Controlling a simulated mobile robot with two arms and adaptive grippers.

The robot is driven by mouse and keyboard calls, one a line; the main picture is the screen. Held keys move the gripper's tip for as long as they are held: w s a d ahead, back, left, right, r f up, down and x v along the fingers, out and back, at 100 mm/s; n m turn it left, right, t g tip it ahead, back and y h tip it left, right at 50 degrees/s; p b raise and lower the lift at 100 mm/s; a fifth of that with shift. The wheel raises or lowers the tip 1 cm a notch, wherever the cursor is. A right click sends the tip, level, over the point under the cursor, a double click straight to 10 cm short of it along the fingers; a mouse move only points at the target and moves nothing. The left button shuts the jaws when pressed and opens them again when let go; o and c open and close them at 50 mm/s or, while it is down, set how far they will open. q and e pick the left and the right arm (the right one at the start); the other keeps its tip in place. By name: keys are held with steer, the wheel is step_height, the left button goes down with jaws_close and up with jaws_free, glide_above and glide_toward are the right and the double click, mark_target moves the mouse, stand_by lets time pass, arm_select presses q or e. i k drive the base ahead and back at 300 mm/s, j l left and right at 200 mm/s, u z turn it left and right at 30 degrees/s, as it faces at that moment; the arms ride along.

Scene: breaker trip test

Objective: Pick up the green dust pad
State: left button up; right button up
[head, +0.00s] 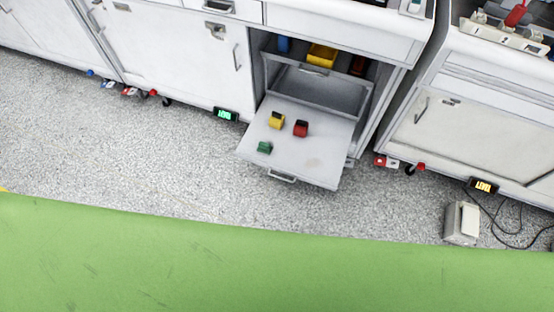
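A small green block, which looks like the green dust pad (264,147), lies on the lowered grey door panel (315,160) of the open cabinet, near the panel's left edge. A yellow block (277,120) and a red block (301,128) lie on the same panel, a little farther back and to the right of the green one. The three blocks are apart from each other. Neither of my grippers is in view.
Inside the open cabinet are a yellow item (321,55) and a blue item (284,44). White cabinets (180,55) flank it. Lit displays (226,114) stand along the floor. A grey box (462,223) with a black cable (510,235) is at the right. Speckled floor (140,165) in front is clear.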

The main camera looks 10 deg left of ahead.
mark_target(264, 148)
steer(key=k+j, duration=0.1)
steer(key=k, duration=0.4)
steer(key=k+j, duration=0.1)
steer(key=k, duration=0.4)
